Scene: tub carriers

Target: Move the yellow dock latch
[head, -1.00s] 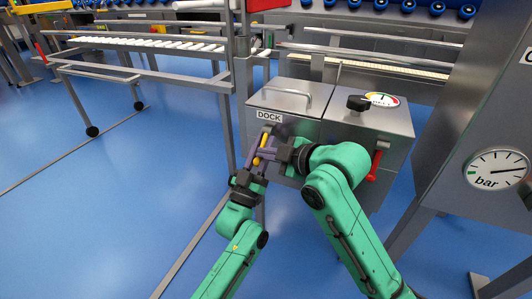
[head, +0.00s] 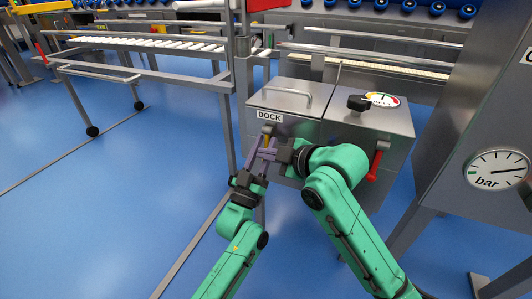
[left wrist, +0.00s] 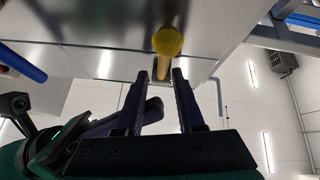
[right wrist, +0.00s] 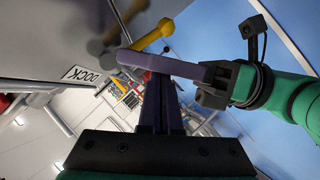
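The yellow dock latch (head: 266,140) is on the front of the grey cabinet, just below the DOCK label. In the left wrist view its rounded yellow end (left wrist: 168,42) is close, and its bar runs down towards the gap between my left fingertips. In the right wrist view the yellow bar (right wrist: 150,38) slants beside its grey pivot. My left gripper (head: 262,153) is open at the latch, with a finger on each side of the bar's line; contact cannot be told. My right gripper (right wrist: 158,82) has its fingers together, close to the left gripper; a left finger crosses in front of its tips.
The cabinet top carries a lid with a bar handle (head: 288,93) and a black knob (head: 360,103) beside a coloured dial. A red handle (head: 375,162) is on the cabinet's right front. A bar gauge (head: 497,168) stands further right.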

